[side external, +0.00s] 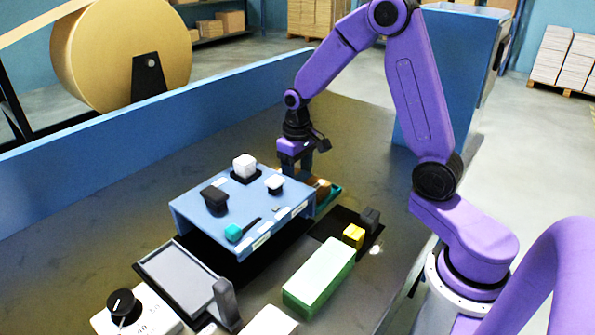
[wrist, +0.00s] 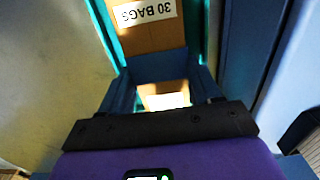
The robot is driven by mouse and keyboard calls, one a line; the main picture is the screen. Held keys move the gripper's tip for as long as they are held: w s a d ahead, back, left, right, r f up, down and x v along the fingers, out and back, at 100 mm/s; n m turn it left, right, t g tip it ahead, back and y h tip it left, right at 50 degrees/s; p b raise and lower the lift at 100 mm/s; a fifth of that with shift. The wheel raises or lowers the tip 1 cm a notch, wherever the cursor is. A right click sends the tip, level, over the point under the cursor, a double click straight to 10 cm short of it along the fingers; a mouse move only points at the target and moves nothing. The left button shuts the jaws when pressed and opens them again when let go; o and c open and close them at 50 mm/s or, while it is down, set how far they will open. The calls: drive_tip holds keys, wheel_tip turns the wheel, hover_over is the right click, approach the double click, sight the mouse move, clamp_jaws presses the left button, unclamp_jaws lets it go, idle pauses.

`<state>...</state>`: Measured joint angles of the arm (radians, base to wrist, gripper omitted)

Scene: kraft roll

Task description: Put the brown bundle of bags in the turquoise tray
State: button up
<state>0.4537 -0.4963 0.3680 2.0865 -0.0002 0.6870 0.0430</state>
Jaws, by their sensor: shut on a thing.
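The turquoise tray (side external: 336,191) stands just right of the blue box in the side view, partly hidden. Its turquoise edge (wrist: 111,38) also shows in the wrist view. A brown bundle with a white "30 BAGS" label (wrist: 145,38) lies between the turquoise edges there; brown also shows in the tray (side external: 322,187) in the side view. My gripper (side external: 304,170) points down at the tray's far end. In the wrist view my gripper (wrist: 163,88) is shut on a brown bundle (wrist: 164,88) with a pale label. The held bundle's lower part and whether it touches the tray are hidden.
The blue box (side external: 245,205) with knobs stands close left of my gripper. A yellow block (side external: 353,236) and a dark block (side external: 369,219) sit on a black mat nearer the camera. A green block (side external: 319,278) lies in front. Dark table behind my gripper is clear.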

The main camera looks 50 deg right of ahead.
drive_tip(key=shift+f, duration=0.25)
drive_tip(key=o, duration=1.2)
drive_tip(key=shift+r, duration=0.1)
wheel_tip(320, 180, up, 17)
drive_tip(key=s+a+f+n, duration=0.4)
drive_tip(key=s+a+n, duration=0.2)
drive_tip(key=s+a, duration=0.5)
drive_tip(key=s+f+n, duration=0.1)
drive_tip(key=s+n, duration=0.1)
drive_tip(key=s, duration=0.3)
drive_tip(key=s+f+n, duration=0.2)
drive_tip(key=s, duration=0.4)
drive_tip(key=s+d+f+n, duration=0.1)
drive_tip(key=s+f+n, duration=0.1)
drive_tip(key=s, duration=0.3)
drive_tip(key=shift+s+d+n, duration=0.1)
drive_tip(key=shift+s+n, duration=0.2)
drive_tip(key=shift+s, duration=0.1)
